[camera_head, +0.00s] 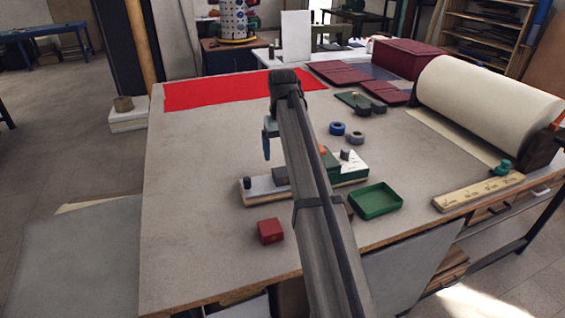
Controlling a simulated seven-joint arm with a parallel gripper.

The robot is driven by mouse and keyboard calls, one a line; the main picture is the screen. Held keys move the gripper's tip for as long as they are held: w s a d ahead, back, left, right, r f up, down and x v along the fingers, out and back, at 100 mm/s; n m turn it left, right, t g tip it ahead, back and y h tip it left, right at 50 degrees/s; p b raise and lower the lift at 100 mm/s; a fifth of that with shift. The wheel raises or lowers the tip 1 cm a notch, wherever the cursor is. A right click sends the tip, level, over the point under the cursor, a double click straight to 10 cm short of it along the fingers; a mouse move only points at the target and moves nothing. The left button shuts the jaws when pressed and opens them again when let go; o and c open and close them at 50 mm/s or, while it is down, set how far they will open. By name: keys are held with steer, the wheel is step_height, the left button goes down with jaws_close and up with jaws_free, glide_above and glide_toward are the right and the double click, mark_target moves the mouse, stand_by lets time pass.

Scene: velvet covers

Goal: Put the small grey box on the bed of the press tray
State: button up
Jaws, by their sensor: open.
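The press tray (262,190) is a long low base with a pale left part and a dark knob at its left end. My arm crosses in front of its middle. A small dark grey block (281,175), which looks like the small grey box, shows at the pale part, just left of my arm. I cannot tell whether it rests on the bed or stands behind it. My gripper (267,140) has blue fingers and is open, above and slightly left of the block, apart from it. My arm hides part of the gripper.
A red block (270,231) lies in front of the press tray. A green open tray (375,199) stands to its right. Blue and grey rings (337,128) lie behind. A large cream roll (487,105) fills the right side. The table's left part is clear.

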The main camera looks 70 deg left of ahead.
steer(key=shift+r, duration=1.8)
